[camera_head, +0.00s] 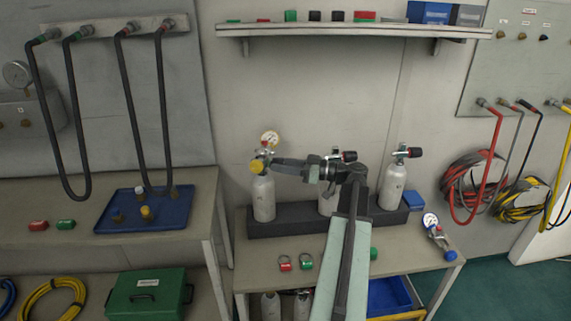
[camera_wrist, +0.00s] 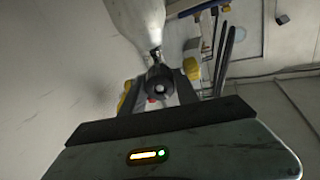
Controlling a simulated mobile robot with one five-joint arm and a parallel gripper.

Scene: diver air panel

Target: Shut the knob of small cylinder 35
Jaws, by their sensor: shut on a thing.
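Three small pale grey cylinders stand in a dark block on the bench; no numbers are readable. The left cylinder (camera_head: 264,203) has a round gauge (camera_head: 270,138) above its valve. My gripper (camera_head: 260,166) reaches in from the right at this cylinder's valve. In the wrist view the cylinder (camera_wrist: 141,18) hangs in from the top. Its dark round knob (camera_wrist: 160,86) lies between my yellow-tipped fingers, and my gripper (camera_wrist: 158,84) is shut on it. In the head view the fingers hide this knob. My arm partly covers the middle cylinder (camera_head: 326,206).
The right cylinder (camera_head: 392,187) has a black-and-red knob (camera_head: 414,152). A loose gauge piece (camera_head: 431,222) lies at the bench's right end. Red and green tags (camera_head: 285,264) lie in front of the block (camera_head: 290,226). A shelf (camera_head: 350,30) runs above on the wall.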

